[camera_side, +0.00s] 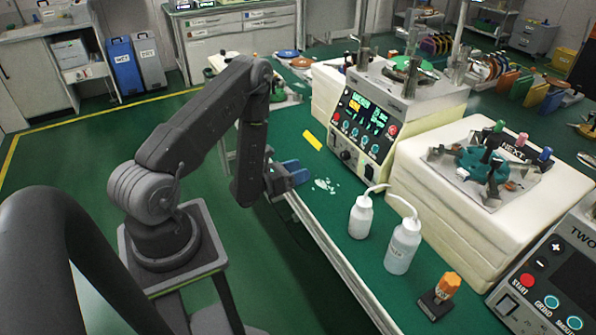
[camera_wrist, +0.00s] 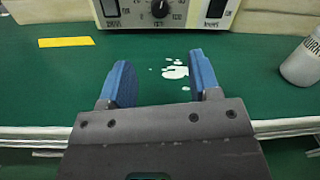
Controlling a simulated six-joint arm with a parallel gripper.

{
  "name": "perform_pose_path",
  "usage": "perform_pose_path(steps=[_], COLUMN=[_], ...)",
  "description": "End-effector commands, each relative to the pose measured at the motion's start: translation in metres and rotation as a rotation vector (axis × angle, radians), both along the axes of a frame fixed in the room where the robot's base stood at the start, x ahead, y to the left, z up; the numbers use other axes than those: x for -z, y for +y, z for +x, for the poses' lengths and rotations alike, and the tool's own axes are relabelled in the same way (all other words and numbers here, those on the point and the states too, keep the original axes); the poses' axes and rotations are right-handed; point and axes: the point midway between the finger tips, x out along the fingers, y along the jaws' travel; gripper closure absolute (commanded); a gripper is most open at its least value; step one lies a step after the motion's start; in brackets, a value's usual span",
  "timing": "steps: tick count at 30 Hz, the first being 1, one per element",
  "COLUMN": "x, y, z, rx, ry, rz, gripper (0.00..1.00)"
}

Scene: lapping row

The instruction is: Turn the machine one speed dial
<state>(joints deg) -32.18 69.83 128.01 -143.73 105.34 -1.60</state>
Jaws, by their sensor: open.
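Machine one (camera_side: 385,178) is the cream unit with a lit display at the back middle of the side view. Its speed dial (camera_side: 346,156) is a small black knob low on the front panel. In the wrist view the dial (camera_wrist: 160,8) is at the top edge, above "rpm" lettering and partly cut off. My gripper (camera_side: 294,174) is open and empty, with blue fingers. It is over the bench edge, short of the dial and apart from it. In the wrist view the gripper (camera_wrist: 160,64) points towards the panel, with the dial straight ahead between the fingers.
White spilled drops (camera_side: 326,185) and a yellow strip (camera_side: 312,140) lie on the green bench. Two white squeeze bottles (camera_side: 361,217) (camera_side: 402,248) stand right of my gripper. An orange-topped item (camera_side: 447,286) is nearer the front. Machine two (camera_side: 550,275) is at right.

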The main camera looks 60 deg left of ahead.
Motion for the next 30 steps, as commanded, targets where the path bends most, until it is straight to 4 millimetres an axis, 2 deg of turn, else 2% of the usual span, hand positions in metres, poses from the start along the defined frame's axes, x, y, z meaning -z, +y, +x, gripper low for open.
perform_pose_path(steps=[2,5,13,21,25,30], x=[-0.002,-0.017,-0.095,-0.151,-0.127,-0.102], y=[0.0,0.001,0.0,-0.001,-0.023,-0.051], z=[0.0,0.001,0.0,0.0,0.007,0.006], rx=[0.0,0.0,0.001,0.004,0.175,0.421], ry=[-0.001,-0.003,-0.006,-0.001,0.103,0.214], rz=[0.0,0.002,0.004,0.006,0.115,0.312], gripper=[0.43,0.43,0.43,0.43,0.43,0.43])
